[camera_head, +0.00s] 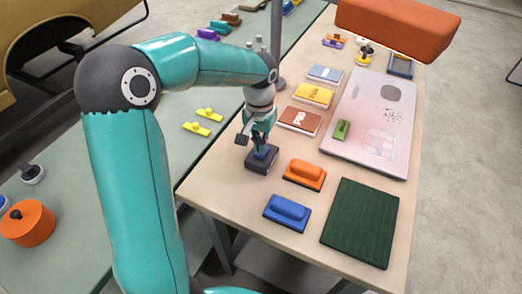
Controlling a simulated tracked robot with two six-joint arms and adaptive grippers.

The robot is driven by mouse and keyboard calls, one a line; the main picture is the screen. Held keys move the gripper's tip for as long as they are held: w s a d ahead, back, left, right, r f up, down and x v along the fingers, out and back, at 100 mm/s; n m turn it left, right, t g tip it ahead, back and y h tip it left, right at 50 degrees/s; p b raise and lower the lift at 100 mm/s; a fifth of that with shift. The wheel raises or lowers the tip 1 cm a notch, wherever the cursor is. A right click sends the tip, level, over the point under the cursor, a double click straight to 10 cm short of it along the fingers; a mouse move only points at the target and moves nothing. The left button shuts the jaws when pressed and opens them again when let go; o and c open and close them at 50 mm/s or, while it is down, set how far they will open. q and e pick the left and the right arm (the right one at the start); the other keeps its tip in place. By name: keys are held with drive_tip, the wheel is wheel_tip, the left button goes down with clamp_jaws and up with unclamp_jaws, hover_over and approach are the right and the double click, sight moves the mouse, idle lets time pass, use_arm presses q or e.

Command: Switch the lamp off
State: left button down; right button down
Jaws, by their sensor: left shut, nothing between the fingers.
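The gripper partly hides the box. I cannot tell for sure that this box is the lamp's switch. A large orange-red shape (400,27) hangs over the table at the top right and may be the lamp's shade. My right gripper is not in view.
Beside the box lie an orange block (305,174), a blue block (287,212) and a dark green mat (360,222). A pale board (372,125) and several small books lie behind. A grey post (278,45) stands at the table's left edge.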

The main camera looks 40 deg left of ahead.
use_arm(q)
drive_tip(key=shift+f+b, duration=0.75)
drive_tip(key=shift+f, duration=0.25)
drive_tip(key=shift+r, duration=0.1)
idle(0.3)
drive_tip(key=shift+r+p, duration=2.85)
drive_tip(key=shift+r, duration=0.65)
